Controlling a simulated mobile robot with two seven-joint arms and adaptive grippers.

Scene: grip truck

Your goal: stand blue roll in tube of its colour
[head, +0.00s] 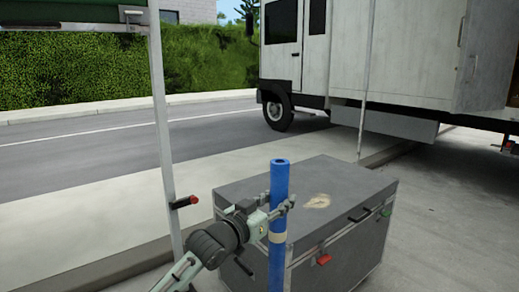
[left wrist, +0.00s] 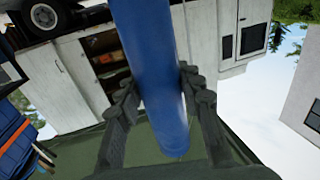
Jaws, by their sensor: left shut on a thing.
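The blue roll (head: 279,185) stands nearly upright in the head view, in front of the grey case, with a pale band around its middle. My left gripper (head: 283,206) is shut on it around its middle. In the left wrist view the blue roll (left wrist: 147,65) runs between the two fingers of my left gripper (left wrist: 160,95). The roll's lower end is cut off by the bottom edge of the head view. I cannot make out a blue tube for certain. My right gripper is not in view.
A grey case (head: 340,190) with latches stands just behind the roll. A metal post (head: 163,130) with a red handle rises at left. A white truck (head: 400,60) is parked behind. Blue objects (left wrist: 18,140) show at the left wrist view's left edge. Open pavement (head: 450,200) lies at right.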

